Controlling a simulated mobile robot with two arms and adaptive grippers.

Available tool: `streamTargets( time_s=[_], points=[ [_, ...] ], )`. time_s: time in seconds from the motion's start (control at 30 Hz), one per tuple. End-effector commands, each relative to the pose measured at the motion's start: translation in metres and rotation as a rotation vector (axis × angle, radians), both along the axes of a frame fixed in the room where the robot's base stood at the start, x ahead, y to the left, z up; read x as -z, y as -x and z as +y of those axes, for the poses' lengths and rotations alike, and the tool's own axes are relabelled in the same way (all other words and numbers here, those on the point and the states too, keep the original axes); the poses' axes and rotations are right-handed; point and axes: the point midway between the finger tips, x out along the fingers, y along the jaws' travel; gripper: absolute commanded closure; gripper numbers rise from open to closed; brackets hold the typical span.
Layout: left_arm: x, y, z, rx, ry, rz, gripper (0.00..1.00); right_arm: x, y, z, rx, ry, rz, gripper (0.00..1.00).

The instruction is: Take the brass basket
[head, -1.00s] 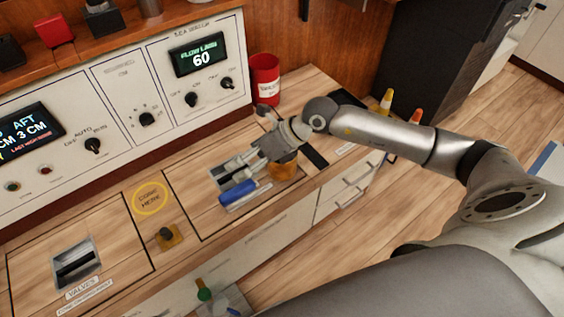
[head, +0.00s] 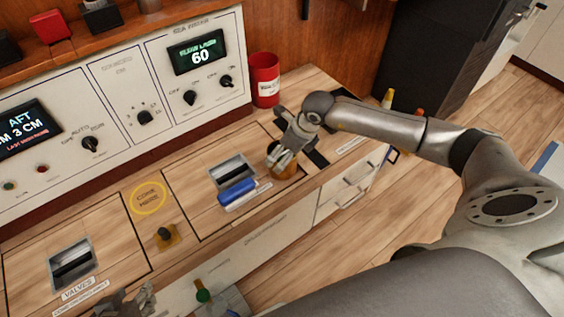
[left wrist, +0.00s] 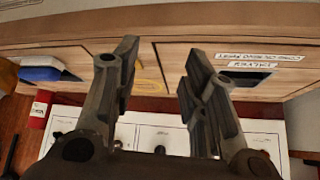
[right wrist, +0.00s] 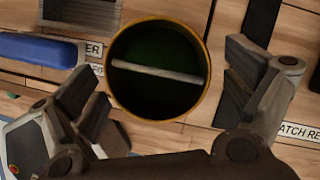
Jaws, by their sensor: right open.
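The brass basket (right wrist: 201,100) is a round, open cup with a brass rim, a dark green inside and a pale bar across its mouth. In the head view it (head: 289,173) stands on the wooden counter, partly hidden by my right gripper (head: 280,157). In the right wrist view the open fingers of this gripper (right wrist: 165,88) are on either side of the basket, with gaps between them and the rim. My left gripper (head: 125,302) is at the bottom edge of the head view. The left wrist view shows its fingers (left wrist: 160,72) apart and empty.
A blue-handled object (head: 238,190) lies left of the basket, by a recessed metal pull (head: 231,171). A red can (head: 265,80) stands behind. A brass-based knob (head: 165,237) rises from the counter further left. A control panel (head: 120,95) lines the back.

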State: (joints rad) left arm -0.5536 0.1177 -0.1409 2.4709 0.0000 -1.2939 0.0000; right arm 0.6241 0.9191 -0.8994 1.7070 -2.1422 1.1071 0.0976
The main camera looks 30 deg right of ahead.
Motion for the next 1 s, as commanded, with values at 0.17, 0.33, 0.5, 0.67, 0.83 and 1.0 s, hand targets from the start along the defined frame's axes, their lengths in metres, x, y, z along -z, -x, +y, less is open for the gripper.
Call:
streamTargets(
  time_s=[0.17,0.33,0.5,0.67,0.83,1.0],
  points=[
    [-0.01,-0.023,-0.008,0.01,0.026,-0.122,0.6,0.017,-0.007,0.006,-0.001,-0.003,-0.001,0.03],
    [-0.027,-0.046,-0.016,0.019,0.056,-0.258,0.6,0.032,-0.013,0.01,-0.001,-0.002,0.001,0.03],
    [-0.04,-0.059,-0.021,0.026,0.075,-0.341,0.6,0.042,-0.017,0.012,-0.001,-0.002,0.0,0.03],
    [-0.044,-0.062,-0.023,0.027,0.08,-0.363,0.6,0.044,-0.018,0.013,-0.001,-0.003,-0.001,0.03],
    [-0.044,-0.062,-0.023,0.027,0.08,-0.362,0.6,0.044,-0.018,0.013,-0.001,-0.002,0.0,0.04],
    [-0.044,-0.062,-0.023,0.027,0.08,-0.361,0.6,0.044,-0.018,0.013,-0.001,-0.002,0.0,0.26]
  ],
)
